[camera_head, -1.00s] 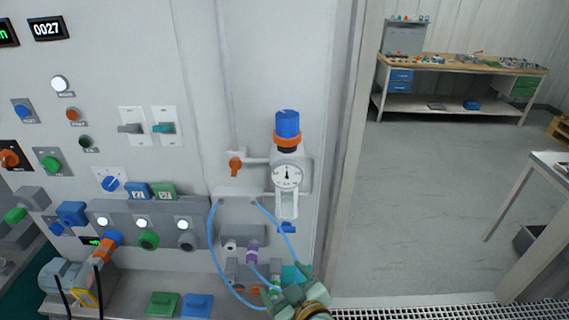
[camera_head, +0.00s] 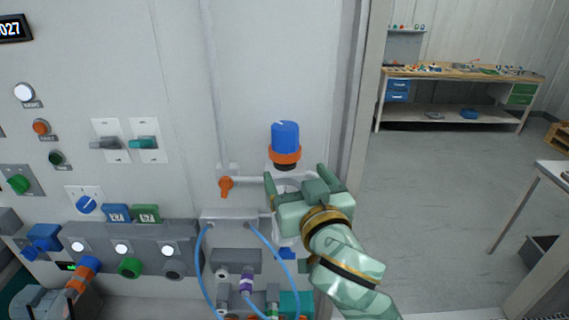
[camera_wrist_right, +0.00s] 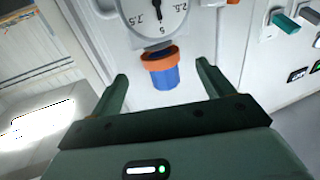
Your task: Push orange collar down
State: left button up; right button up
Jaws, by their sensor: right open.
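The orange collar (camera_head: 286,156) is a ring around the lower end of the upright blue knob (camera_head: 285,135), above a dark neck. In the right wrist view the collar (camera_wrist_right: 160,59) and the blue knob (camera_wrist_right: 165,78) appear upside down, beside the round gauge (camera_wrist_right: 158,14). My right gripper (camera_head: 296,176) is open and empty just below and in front of the collar in the head view, hiding most of the gauge. In the wrist view its fingers (camera_wrist_right: 162,72) stand apart on either side of the knob, with no contact visible.
An orange lever valve (camera_head: 226,186) sits left of the gauge. Blue hoses (camera_head: 203,262) hang from a grey block (camera_head: 229,216) below. Panel switches (camera_head: 142,143) are further left. A door frame (camera_head: 362,120) stands close on the right, with open floor beyond.

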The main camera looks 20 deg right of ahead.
aim_at(285, 152)
jog(key=w, duration=0.3)
jog(key=w+p, duration=0.1)
jog(key=w, duration=0.4)
jog(key=shift+w+d+r, duration=0.1)
jog(key=shift+w+r, duration=0.2)
jog(key=shift+w, duration=0.05)
jog(key=shift+c, duration=1.2)
jog(key=c, duration=1.1)
jog(key=shift+f, duration=0.8)
jog(key=shift+c, duration=0.2)
jog(key=o, duration=1.4)
jog(key=shift+s, duration=0.1)
